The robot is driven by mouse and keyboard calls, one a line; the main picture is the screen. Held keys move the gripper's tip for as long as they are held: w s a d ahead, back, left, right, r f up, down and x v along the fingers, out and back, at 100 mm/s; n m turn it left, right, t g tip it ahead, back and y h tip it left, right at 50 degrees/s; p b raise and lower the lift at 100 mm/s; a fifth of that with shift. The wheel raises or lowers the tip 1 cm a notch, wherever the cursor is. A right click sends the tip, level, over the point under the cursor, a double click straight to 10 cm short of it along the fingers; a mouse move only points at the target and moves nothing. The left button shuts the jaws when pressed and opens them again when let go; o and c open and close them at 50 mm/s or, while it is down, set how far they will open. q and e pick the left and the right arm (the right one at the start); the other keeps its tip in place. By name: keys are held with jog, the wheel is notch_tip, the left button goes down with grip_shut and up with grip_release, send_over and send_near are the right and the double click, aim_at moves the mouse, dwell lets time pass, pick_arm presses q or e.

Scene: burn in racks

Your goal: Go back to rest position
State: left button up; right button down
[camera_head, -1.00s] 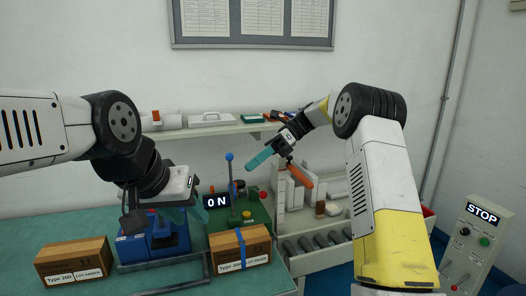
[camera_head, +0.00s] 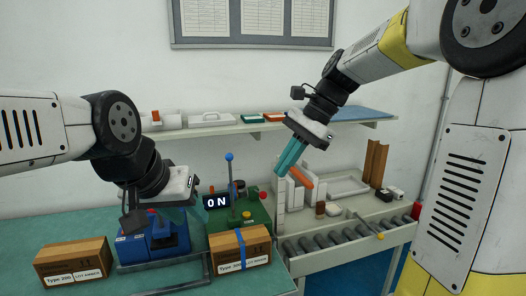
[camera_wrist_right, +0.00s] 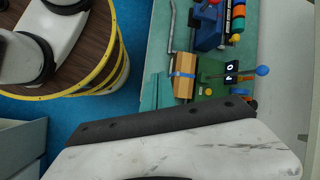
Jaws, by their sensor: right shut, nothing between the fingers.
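My right gripper (camera_head: 285,168) hangs in the air in front of the shelf, right of the table's middle, its teal fingers pointing down and left. The fingers are together and hold nothing. In the right wrist view teal fingers (camera_wrist_right: 156,92) show beside the carton with the blue strap. My left gripper (camera_head: 178,205) is low over the blue device (camera_head: 153,241) on the table. Its fingertips are mostly hidden, and I cannot tell whether it grips the device.
Cartons (camera_head: 73,262) and (camera_head: 240,250) flank the blue device. A roller conveyor (camera_head: 335,243) lies right. A shelf (camera_head: 215,128) spans the wall.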

jog(key=s+d+f+n+t+h, duration=0.4)
jog(key=s+d+n, duration=0.5)
jog(key=s, duration=0.5)
jog(key=n+t, duration=0.1)
jog(key=t, duration=0.1)
jog(key=shift+d+t, duration=0.15)
jog(key=shift+t, duration=0.25)
